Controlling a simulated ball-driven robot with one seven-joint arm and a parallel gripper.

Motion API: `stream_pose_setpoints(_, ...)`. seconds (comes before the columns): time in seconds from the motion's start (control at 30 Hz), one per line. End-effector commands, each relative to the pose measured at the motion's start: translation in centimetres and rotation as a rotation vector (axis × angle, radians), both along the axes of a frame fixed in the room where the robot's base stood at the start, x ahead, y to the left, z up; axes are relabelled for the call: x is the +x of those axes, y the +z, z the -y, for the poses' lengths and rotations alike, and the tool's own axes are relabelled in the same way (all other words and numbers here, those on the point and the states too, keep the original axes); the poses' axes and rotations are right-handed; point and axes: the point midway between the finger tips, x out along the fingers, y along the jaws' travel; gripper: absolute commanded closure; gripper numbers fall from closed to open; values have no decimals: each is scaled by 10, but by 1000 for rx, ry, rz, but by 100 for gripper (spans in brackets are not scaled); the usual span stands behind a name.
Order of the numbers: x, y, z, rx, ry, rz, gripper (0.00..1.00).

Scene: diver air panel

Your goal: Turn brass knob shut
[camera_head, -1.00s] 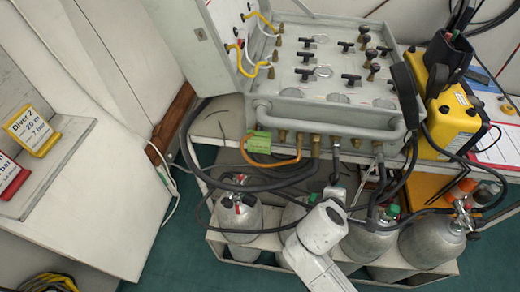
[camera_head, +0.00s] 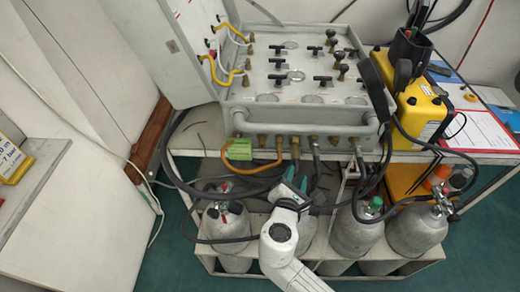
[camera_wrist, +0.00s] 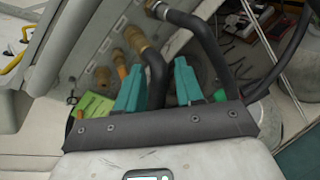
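The grey air panel (camera_head: 300,115) stands open on a shelf, with dark T-handles (camera_head: 322,80) and round brownish knobs (camera_head: 342,71) on its face. Brass fittings (camera_head: 250,50) line its left side, and more brass fittings (camera_head: 279,147) show along its front. I cannot tell which brass part is the task's knob. My gripper (camera_head: 297,180) is below the panel's front edge, apart from the knobs on its face. In the wrist view my gripper (camera_wrist: 158,80) has its teal fingers spread, with nothing held between them. Brass fittings (camera_wrist: 138,40) and a black hose show beyond the fingers.
Black hoses (camera_head: 185,165) and an orange hose (camera_head: 248,155) loop under the panel's front. Grey cylinders (camera_head: 354,235) stand in a rack below. A yellow case (camera_head: 420,110) is at the right. The open panel lid (camera_head: 178,65) rises at the left.

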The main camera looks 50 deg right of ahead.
Motion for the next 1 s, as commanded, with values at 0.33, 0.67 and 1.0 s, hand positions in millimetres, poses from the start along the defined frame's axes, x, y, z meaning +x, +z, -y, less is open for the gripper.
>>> stream_pose_setpoints(0.33,62,1,-47,-515,313,-410,63)
stream_pose_setpoints(0.67,84,2,-33,-568,340,-453,63)
stream_pose_setpoints(1.0,121,1,14,-566,339,-452,63)
